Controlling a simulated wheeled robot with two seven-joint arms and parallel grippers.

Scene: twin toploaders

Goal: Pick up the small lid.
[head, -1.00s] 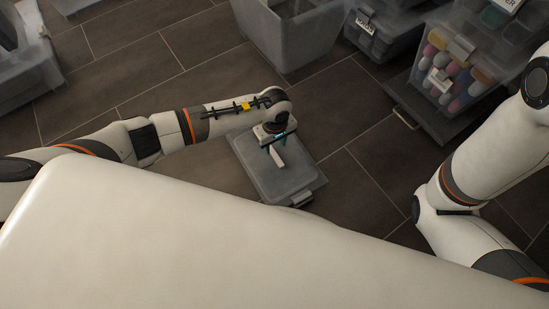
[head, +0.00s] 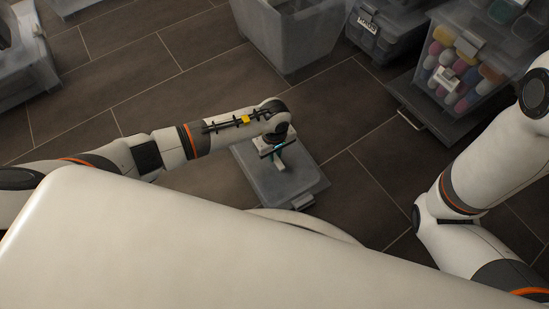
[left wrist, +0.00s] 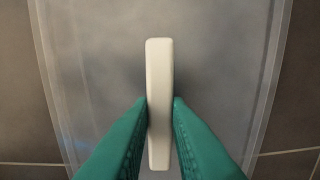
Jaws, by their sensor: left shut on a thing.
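The small lid (head: 290,188) is a grey translucent rectangular panel with a pale bar-shaped handle (left wrist: 159,100) standing along its middle. In the head view it lies low over the dark floor, below my left gripper (head: 278,149). In the left wrist view the lid (left wrist: 222,60) fills most of the picture. The two green fingers of my left gripper (left wrist: 160,120) press on both sides of the handle, shut on it. I cannot tell whether the lid touches the floor. My right arm shows at the right of the head view, but its gripper is out of view.
An open grey bin (head: 292,35) stands at the top middle. A lidded, labelled box (head: 372,42) stands beside it. A clear tub of coloured items (head: 455,85) stands at the right, near a flat tray or lid with a handle (head: 408,118). Tiled floor (head: 120,100) is free at the left.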

